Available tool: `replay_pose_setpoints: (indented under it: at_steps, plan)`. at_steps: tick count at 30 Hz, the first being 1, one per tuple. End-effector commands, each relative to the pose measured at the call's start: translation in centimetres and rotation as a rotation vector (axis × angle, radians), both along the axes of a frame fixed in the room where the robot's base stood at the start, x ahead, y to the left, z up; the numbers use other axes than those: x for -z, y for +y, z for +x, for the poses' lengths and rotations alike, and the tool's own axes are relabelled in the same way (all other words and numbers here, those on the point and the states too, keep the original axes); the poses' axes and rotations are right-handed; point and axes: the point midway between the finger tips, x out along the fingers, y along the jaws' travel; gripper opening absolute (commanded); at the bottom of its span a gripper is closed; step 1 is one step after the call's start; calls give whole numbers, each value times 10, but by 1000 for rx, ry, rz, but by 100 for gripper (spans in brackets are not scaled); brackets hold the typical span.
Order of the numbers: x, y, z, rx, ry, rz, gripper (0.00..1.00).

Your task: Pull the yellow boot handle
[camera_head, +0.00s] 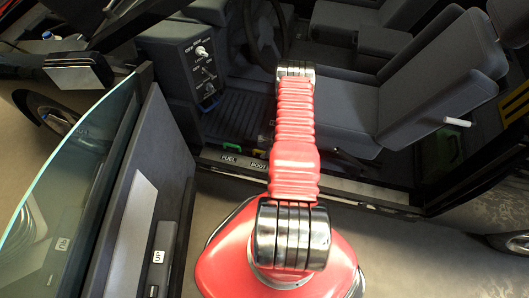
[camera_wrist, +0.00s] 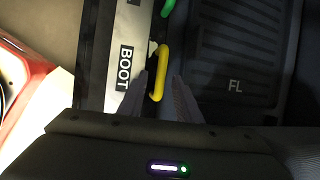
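The yellow boot handle (camera_wrist: 160,73) is a slim yellow bar on the door sill, beside the BOOT label (camera_wrist: 125,66) in the wrist view. My gripper (camera_wrist: 158,88) is open, with one dark finger on each side of the handle's lower part. I cannot tell whether either finger touches it. In the head view my red arm hides my gripper, and the boot handle is at most barely visible beside the arm.
A green handle (camera_wrist: 168,7) sits just beyond the yellow one. A floor mat marked FL (camera_wrist: 235,60) lies to its right. In the head view, the open door (camera_head: 150,200) stands left of my arm and the seat (camera_head: 420,90) is to the right.

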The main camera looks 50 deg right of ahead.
Motion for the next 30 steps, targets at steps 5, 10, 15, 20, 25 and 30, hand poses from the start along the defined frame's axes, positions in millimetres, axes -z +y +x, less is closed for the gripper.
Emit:
replay_pose_setpoints:
  at_steps: [5, 10, 15, 20, 25, 30]
  plan:
    - [3, 0, 1, 0, 0, 1, 31]
    - [2, 0, 1, 0, 0, 1, 30]
    - [2, 0, 1, 0, 0, 0, 18]
    - [2, 0, 1, 1, 1, 1, 7]
    - [2, 1, 0, 0, 2, 2, 0]
    - [3, 1, 0, 0, 2, 2, 0]
